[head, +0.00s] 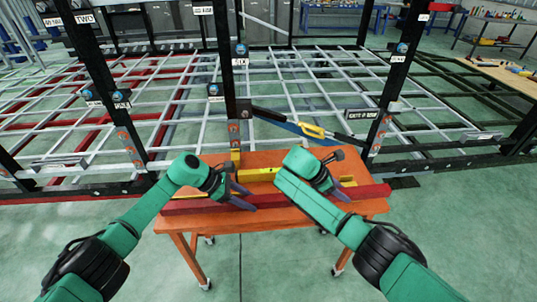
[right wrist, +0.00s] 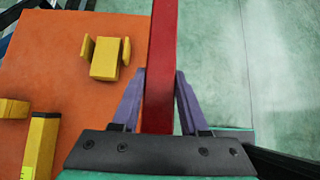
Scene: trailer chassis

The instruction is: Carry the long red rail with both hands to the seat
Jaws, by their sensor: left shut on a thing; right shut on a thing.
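The long red rail (head: 370,193) runs left to right along the near side of the orange table and sticks out past its left end. My left gripper (head: 247,201) is shut on the rail left of its middle. My right gripper (head: 338,193) is shut on it further right. In the right wrist view the rail (right wrist: 161,50) passes between the two purple fingers (right wrist: 160,80), beside the table top. I cannot tell whether the rail touches the table. I cannot make out for certain which part is the seat.
Behind the table stand black posts (head: 232,80) and a grey lattice chassis (head: 170,100). A wooden workbench (head: 505,75) stands at far right. The green floor in front is clear.

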